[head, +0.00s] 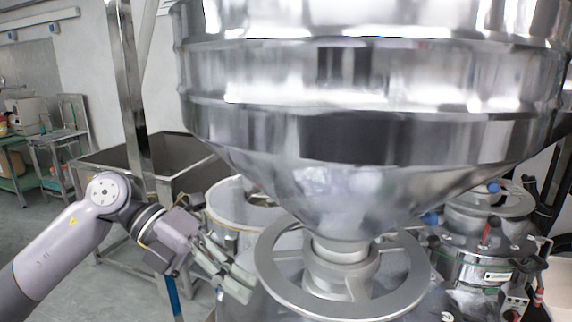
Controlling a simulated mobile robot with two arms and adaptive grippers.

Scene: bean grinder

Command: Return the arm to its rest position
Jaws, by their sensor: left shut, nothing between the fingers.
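My left arm comes in from the lower left of the head view. Its gripper (229,268) is shut and empty, with the fingers pointing right and down. The fingers are just left of the grinder's round metal ring (268,262); I cannot tell whether they touch it. The big shiny metal hopper (350,90) of the grinder fills the upper middle and right, narrowing down to a neck inside the ring. My right gripper does not show.
A metal bin on legs (185,150) stands behind my left arm. A round metal drum (235,205) is just behind the gripper. Machine parts with red and blue knobs (490,240) crowd the right. Open grey floor (50,225) lies at the left, with work tables farther back.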

